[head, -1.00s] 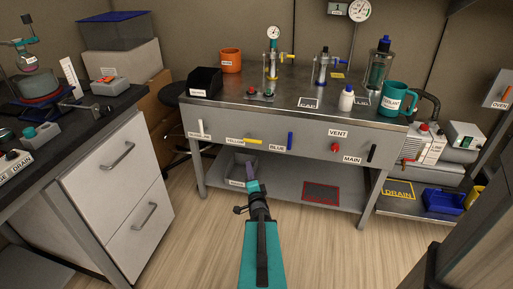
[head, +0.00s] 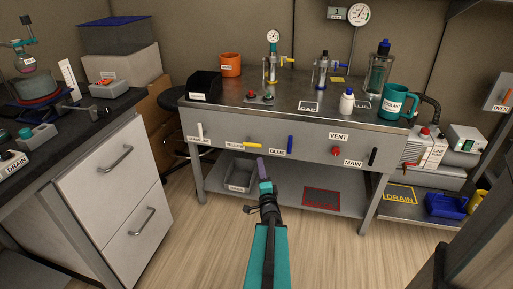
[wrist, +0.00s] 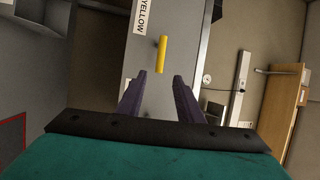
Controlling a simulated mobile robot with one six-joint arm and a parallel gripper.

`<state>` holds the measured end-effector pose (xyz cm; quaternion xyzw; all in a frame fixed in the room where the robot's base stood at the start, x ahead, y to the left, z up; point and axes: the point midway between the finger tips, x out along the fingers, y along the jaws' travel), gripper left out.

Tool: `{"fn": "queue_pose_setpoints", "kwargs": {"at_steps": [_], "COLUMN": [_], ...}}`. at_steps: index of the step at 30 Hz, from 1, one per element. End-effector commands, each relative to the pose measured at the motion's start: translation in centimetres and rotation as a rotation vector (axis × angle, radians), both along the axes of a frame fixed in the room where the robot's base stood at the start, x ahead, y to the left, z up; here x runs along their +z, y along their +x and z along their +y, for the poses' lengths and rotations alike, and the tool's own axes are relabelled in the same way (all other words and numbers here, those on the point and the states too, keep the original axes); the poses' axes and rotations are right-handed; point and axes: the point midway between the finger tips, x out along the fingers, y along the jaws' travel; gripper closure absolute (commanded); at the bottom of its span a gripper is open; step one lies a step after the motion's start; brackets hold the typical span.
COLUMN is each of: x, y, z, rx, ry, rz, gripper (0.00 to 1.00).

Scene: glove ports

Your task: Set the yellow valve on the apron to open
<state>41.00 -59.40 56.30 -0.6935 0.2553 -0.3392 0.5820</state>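The yellow valve (head: 254,142) is a short bar handle on the front apron of the steel bench (head: 310,148), just right of its YELLOW label (head: 235,145). In the head view the handle lies roughly level. In the wrist view the yellow valve (wrist: 161,54) stands upright in the turned picture, ahead of the fingers and apart from them. My gripper (head: 262,166) is below and slightly right of the valve in the head view. In the wrist view my gripper (wrist: 160,88) has its two purple fingers apart with nothing between them.
A blue valve handle (head: 290,144) hangs upright right of the yellow one, and a white handle (head: 200,131) is to the left. A red knob (head: 336,151) and black handle (head: 373,156) are farther right. A grey bin (head: 240,173) sits on the lower shelf. Floor before the bench is clear.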

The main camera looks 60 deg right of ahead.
Motion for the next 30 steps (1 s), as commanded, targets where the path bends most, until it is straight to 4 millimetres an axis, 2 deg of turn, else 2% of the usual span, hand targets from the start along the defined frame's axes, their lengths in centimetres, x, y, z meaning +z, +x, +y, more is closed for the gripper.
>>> {"fn": "queue_pose_setpoints", "kwargs": {"at_steps": [20,30], "x": [0.1,0.9], "y": [1.6,4.1], "z": [-1.7,-4.7], "rx": [0.0,0.0], "ry": [-0.001,-0.001], "rz": [0.0,-0.001], "gripper": [0.67,0.67]}}
